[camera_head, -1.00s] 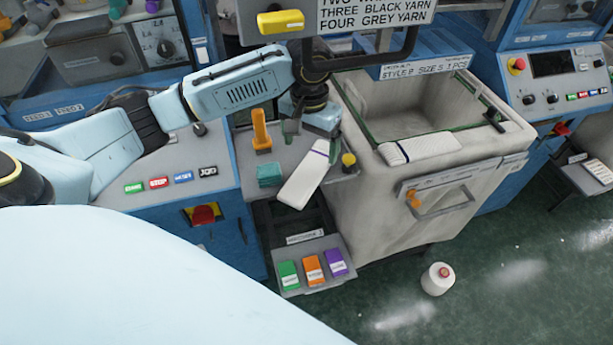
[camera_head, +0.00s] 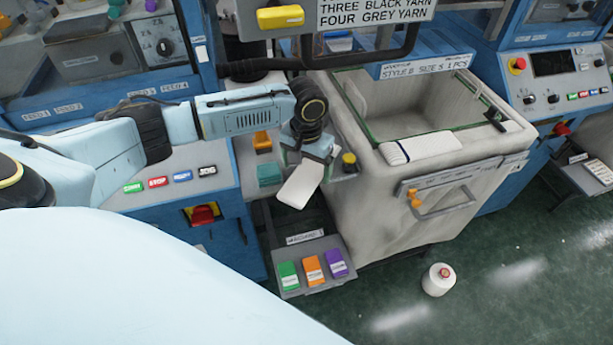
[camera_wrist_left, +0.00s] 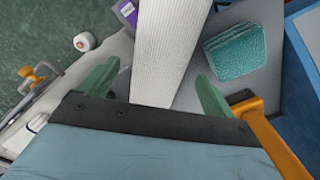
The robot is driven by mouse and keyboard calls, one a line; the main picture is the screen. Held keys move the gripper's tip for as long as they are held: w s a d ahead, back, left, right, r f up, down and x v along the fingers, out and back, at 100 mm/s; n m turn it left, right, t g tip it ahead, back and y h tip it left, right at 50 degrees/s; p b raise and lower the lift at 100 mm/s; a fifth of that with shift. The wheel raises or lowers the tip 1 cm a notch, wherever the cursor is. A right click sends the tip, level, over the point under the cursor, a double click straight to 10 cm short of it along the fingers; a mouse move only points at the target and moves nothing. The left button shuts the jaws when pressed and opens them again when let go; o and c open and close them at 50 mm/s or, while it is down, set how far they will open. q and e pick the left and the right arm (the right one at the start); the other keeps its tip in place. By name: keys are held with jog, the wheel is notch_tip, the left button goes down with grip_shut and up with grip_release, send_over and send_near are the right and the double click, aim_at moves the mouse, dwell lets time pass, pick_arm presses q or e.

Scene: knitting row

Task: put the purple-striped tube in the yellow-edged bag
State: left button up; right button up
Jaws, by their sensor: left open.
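The white ribbed tube (camera_head: 299,187) lies on the small grey shelf, its near end sticking out over the edge. Its purple stripe is hidden behind my gripper. My left gripper (camera_head: 309,158) is open over the far part of the tube. In the left wrist view the tube (camera_wrist_left: 168,45) runs between the two green fingers of the gripper (camera_wrist_left: 157,88), with a gap beside the right finger. I see no yellow edge on any bag. A large pale bag (camera_head: 360,185) with green edging hangs open to the right. My right gripper is not in view.
Another white tube (camera_head: 428,147) with a dark stripe lies on the bag's front rim. A teal cloth stack (camera_head: 270,174) and an orange upright part (camera_head: 262,141) stand left of the tube. A tray (camera_head: 310,287) of coloured packets sits below. A yarn cone (camera_head: 438,279) is on the floor.

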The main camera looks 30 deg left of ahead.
pick_arm(q)
jog(key=shift+f, duration=0.85)
jog(key=shift+c, duration=0.4)
jog(key=c, duration=1)
jog(key=shift+c, duration=0.2)
jog(key=shift+r, duration=0.15)
